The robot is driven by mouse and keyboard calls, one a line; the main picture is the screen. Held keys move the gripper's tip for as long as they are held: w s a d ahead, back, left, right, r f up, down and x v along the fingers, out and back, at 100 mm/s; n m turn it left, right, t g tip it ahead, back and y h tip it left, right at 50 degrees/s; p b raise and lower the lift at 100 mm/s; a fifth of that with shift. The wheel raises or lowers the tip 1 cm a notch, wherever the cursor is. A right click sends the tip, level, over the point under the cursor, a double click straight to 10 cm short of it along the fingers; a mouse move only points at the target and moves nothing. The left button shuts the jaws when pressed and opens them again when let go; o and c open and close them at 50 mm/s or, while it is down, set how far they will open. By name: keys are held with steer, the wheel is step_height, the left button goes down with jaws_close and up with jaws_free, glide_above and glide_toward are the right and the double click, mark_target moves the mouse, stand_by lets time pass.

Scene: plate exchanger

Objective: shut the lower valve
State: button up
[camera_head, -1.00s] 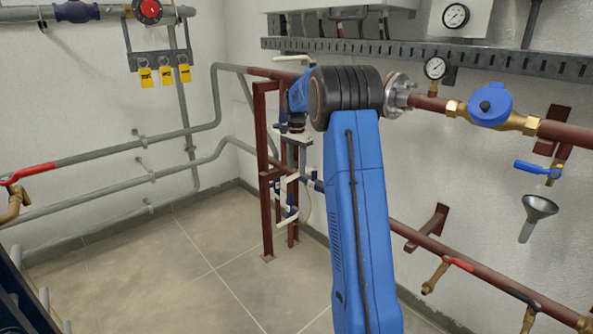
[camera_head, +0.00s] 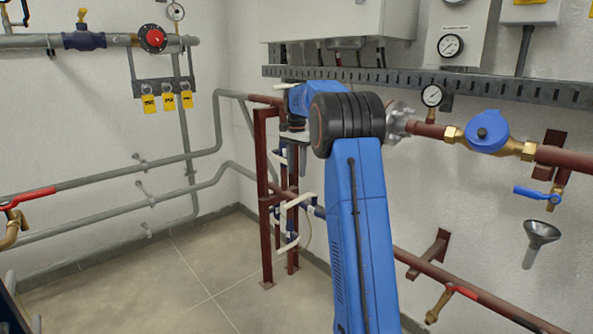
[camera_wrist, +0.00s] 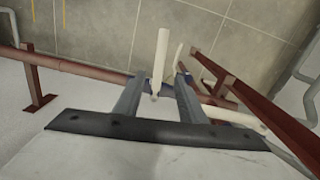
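Which one is the task's lower valve is not certain. My gripper (camera_head: 294,164) points down above them, partly hidden by my arm. In the wrist view my gripper (camera_wrist: 157,88) is open. A white lever (camera_wrist: 161,55) shows between its two fingers. Contact cannot be told.
A red steel frame (camera_head: 267,200) stands close beside my gripper. Red pipes (camera_head: 425,262) run along the right wall below a perforated grey rail (camera_head: 480,82). Grey pipes (camera_head: 120,161) run on the left wall. The tiled floor (camera_head: 150,295) at left is clear.

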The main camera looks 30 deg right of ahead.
steer(key=shift+s, duration=0.15)
jaws_close()
steer(key=n+t+h, duration=0.1)
steer(key=t+h, duration=0.2)
steer(key=t, duration=0.4)
glide_toward(301, 200)
steer(key=s+r, duration=0.2)
steer(key=s, duration=0.5)
steer(key=w+f, duration=0.8)
steer(key=w, duration=0.1)
steer(key=shift+d, duration=0.25)
